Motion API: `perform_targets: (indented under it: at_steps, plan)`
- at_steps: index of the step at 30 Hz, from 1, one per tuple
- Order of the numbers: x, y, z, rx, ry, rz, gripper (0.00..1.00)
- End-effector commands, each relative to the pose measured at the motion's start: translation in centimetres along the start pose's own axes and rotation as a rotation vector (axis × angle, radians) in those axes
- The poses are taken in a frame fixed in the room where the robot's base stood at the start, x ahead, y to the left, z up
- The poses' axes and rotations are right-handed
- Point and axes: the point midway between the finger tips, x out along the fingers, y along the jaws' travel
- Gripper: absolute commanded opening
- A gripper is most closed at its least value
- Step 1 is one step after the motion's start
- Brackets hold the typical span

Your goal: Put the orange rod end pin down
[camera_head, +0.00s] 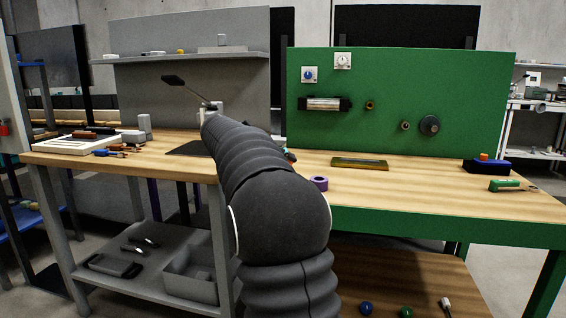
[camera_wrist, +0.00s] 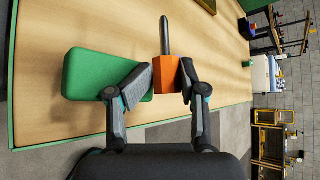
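The orange rod end pin is an orange block (camera_wrist: 169,104) with a dark grey rod (camera_wrist: 164,38) standing out of it. In the wrist view it sits between the two fingers of my gripper (camera_wrist: 168,80), which look closed on its sides. A green block (camera_wrist: 92,74) lies on the wooden bench top beside the left finger, partly covered by it. I cannot tell the gap between the pin and the wood.
A green panel (camera_head: 400,95) stands behind. Bare wood lies between these things.

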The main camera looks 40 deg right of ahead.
Motion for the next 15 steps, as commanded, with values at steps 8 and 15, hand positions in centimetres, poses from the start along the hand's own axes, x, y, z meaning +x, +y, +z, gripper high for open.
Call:
perform_targets:
  at_steps: [8, 15]
  plan:
    - [-3.6, -0.8, 0.6, 0.001, -0.005, 0.002, 0.38]
    - [-8.6, -0.8, 0.7, 0.001, -0.006, 0.001, 0.38]
